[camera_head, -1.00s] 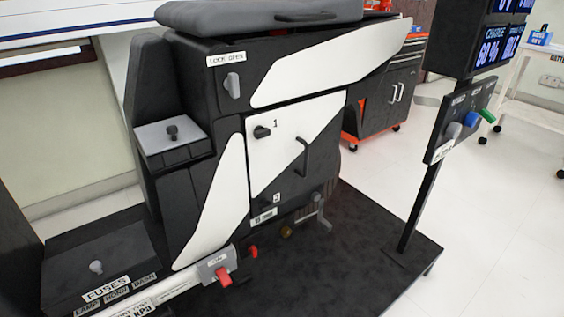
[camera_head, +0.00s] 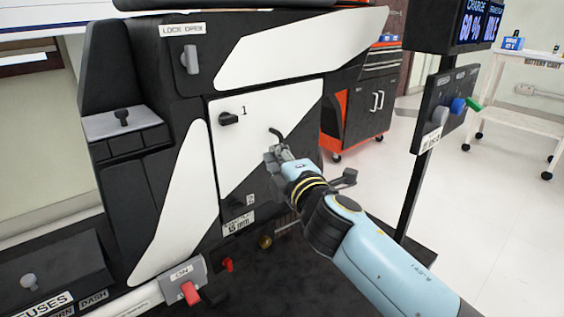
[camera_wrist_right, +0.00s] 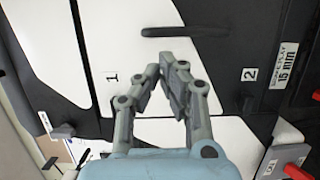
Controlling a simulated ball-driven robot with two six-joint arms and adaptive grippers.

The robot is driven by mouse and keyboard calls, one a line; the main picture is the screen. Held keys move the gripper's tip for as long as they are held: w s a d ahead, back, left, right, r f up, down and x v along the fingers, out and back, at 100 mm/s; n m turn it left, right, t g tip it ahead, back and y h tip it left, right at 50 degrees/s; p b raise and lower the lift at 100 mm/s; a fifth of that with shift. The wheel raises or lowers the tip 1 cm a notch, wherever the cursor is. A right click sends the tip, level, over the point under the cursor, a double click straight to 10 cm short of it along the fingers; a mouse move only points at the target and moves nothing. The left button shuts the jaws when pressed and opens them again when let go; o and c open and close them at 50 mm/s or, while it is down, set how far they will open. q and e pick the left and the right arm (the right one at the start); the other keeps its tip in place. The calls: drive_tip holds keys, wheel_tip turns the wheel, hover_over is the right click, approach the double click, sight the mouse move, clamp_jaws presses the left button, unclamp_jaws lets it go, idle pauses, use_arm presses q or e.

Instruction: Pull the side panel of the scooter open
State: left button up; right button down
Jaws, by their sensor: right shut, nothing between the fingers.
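The scooter's side panel (camera_head: 235,160) is white and black and looks closed in the head view. A dark latch knob (camera_head: 229,119) marked 1 is at its upper left corner. A dark bar handle (camera_head: 278,136) stands out on its right part. My right gripper (camera_head: 278,154) is shut and empty just below the handle and partly covers it. In the right wrist view the handle (camera_wrist_right: 171,32) lies just beyond the fingertips (camera_wrist_right: 166,66), and I see no grip on it. The labels 1 and 2 show on the panel there. My left gripper is not in view.
A display post with a switch box (camera_head: 445,105) stands right of my right arm. A dark tool cart (camera_head: 365,105) stands behind. Open floor lies to the right.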

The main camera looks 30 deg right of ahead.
sight(264, 140)
drive_tip(key=shift+w+d, duration=0.2)
drive_tip(key=shift+w, duration=1)
drive_tip(key=shift+w+d, duration=0.2)
drive_tip(key=shift+w, duration=0.95)
